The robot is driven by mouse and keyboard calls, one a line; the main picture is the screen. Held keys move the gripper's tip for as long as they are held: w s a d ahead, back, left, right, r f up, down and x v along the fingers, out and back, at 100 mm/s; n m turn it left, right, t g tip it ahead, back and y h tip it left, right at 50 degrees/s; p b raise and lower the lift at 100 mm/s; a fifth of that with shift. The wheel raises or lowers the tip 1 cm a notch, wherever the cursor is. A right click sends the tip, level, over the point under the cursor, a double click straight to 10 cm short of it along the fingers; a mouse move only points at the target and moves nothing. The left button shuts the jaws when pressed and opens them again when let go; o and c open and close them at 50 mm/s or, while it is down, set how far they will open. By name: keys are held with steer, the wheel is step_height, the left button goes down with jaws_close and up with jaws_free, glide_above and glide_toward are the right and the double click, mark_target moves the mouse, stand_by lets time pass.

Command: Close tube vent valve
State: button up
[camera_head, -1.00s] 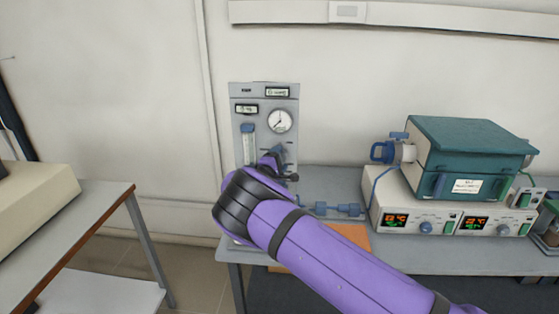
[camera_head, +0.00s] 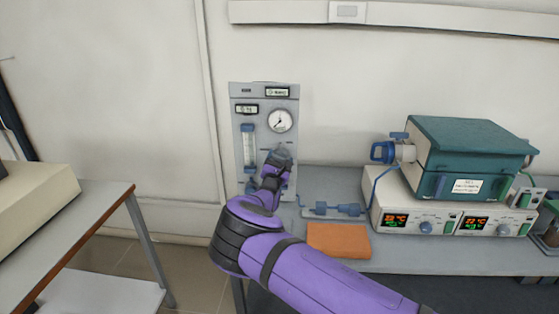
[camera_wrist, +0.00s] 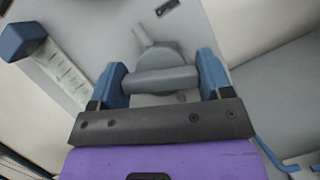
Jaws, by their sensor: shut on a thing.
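A grey valve with a bar-like handle (camera_wrist: 160,80) sits on the upright grey gas panel (camera_head: 240,105). The wrist view shows the handle between the two blue fingers of my gripper (camera_wrist: 160,84); the gripper is shut on it. In the head view my gripper (camera_head: 279,158) is at the panel's lower right, below the round gauge (camera_head: 280,120), and with the wrist it hides most of the valve. I cannot tell from any label that this is the tube vent valve.
A flowmeter with blue ends (camera_head: 248,146) is left of my gripper. Blue pipe fittings (camera_head: 345,209) and an orange board (camera_head: 338,240) are on the grey bench (camera_head: 430,257). A teal tube furnace (camera_head: 465,140) stands on a controller (camera_head: 390,216) at right.

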steer(key=shift+f+n+t+y, duration=0.15)
steer(key=shift+n+y, duration=0.7)
steer(key=shift+n, duration=0.75)
steer(key=shift+r+n+t+y, duration=0.15)
steer(key=shift+n+y, duration=0.7)
steer(key=shift+n, duration=0.75)
steer(key=shift+f, duration=0.1)
steer(key=o, duration=0.9)
steer(key=v, duration=1.1)
